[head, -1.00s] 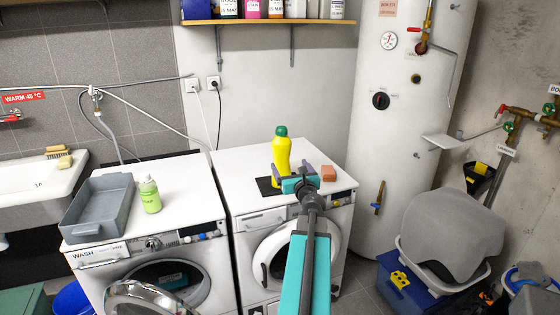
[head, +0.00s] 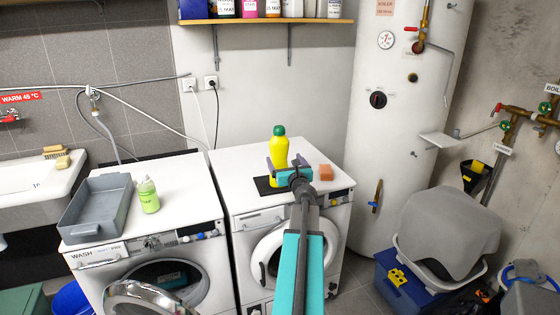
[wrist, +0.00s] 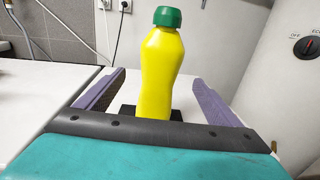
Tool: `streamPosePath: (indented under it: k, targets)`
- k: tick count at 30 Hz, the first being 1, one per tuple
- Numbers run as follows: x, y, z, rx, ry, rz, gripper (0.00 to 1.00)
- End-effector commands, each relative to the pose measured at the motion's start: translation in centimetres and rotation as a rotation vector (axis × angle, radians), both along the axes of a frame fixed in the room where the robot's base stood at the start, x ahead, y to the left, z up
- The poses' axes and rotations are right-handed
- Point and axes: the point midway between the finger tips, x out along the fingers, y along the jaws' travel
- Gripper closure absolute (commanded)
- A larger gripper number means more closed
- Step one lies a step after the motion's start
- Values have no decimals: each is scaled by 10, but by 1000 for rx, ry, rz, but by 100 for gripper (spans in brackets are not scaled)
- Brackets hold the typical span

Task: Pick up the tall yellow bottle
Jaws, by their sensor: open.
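The tall yellow bottle (head: 279,149) with a green cap stands upright on a black mat (head: 264,187) on top of the right-hand white machine. It also shows in the wrist view (wrist: 160,70), between my two purple fingers and slightly beyond them. My gripper (head: 284,162) is open, in front of the bottle at the height of its body. In the wrist view a gap shows between the bottle and each finger. The bottle's lower part is hidden behind my gripper in the head view.
On the left machine stand a small green bottle (head: 149,197) and a grey tray (head: 97,210). A white boiler (head: 395,150) rises at the right, and a shelf (head: 270,21) hangs above.

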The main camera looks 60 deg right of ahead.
Motion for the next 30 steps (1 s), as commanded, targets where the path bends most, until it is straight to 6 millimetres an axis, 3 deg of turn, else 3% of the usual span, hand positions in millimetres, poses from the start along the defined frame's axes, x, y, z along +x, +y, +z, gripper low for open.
streamPosePath:
  k: [12, 30]
  targets:
    - [25, -25, 0, -1, 1, 0, 13]
    - [29, -30, 0, 1, -1, -2, 13]
